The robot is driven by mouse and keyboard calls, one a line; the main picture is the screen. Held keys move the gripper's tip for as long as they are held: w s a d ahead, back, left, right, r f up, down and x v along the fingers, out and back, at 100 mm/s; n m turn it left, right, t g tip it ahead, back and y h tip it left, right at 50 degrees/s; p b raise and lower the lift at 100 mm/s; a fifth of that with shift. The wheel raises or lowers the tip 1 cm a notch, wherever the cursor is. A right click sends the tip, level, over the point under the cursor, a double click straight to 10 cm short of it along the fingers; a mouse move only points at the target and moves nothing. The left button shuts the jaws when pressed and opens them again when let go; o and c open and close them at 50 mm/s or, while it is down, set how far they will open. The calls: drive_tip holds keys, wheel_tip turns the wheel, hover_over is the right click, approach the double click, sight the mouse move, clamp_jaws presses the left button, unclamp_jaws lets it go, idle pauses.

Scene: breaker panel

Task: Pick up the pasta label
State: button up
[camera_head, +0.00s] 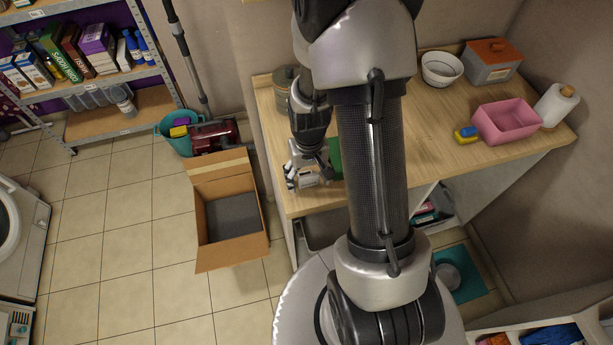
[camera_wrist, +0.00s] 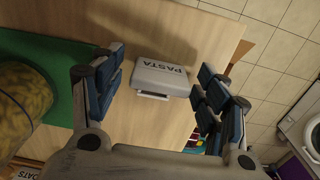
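The pasta label (camera_wrist: 163,79) is a small whitish block with the word PASTA on it. It lies on the wooden counter (camera_wrist: 225,30), near its edge, in the wrist view. My gripper (camera_wrist: 160,92) is open, with one blue-padded finger on each side of the label and a gap on both sides. In the head view my gripper (camera_head: 307,178) is low over the counter's front left corner. The label is hard to make out there among the fingers.
A green board (camera_wrist: 66,75) lies left of the label in the wrist view, with a jar of yellowish contents (camera_wrist: 22,100) on it. Part of an oats label (camera_wrist: 27,172) shows at the lower left. An open cardboard box (camera_head: 205,257) stands on the floor beside the counter.

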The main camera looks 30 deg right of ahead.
sight(309, 175)
drive_tip(key=c, duration=0.8)
drive_tip(key=shift+r, duration=0.15)
drive_tip(key=shift+c, duration=0.2)
wheel_tip(309, 175, up, 20)
drive_tip(key=p, duration=0.5)
drive_tip(key=shift+p, duration=0.35)
drive_tip(key=o, duration=0.3)
drive_tip(key=c, duration=0.5)
